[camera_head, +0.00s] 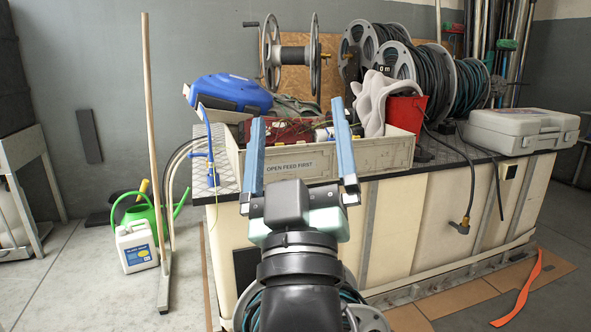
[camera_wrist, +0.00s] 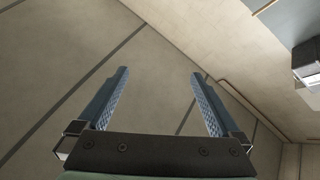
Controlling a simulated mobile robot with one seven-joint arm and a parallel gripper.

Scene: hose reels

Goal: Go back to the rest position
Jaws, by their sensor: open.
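My gripper (camera_head: 299,150) is in the middle of the head view, with its two blue fingers spread apart and nothing between them. In that view the fingers overlap the front of an open crate (camera_head: 290,164) labelled "OPEN FEED FIRST", which stands on the bench. I cannot tell how far the gripper is from the crate. In the wrist view my gripper (camera_wrist: 160,85) is also open and empty, facing a plain beige panelled surface (camera_wrist: 155,40).
A wooden pole (camera_head: 150,120), a white jug (camera_head: 136,247) and a green watering can (camera_head: 142,212) stand left. An orange strip (camera_head: 522,290) lies right.

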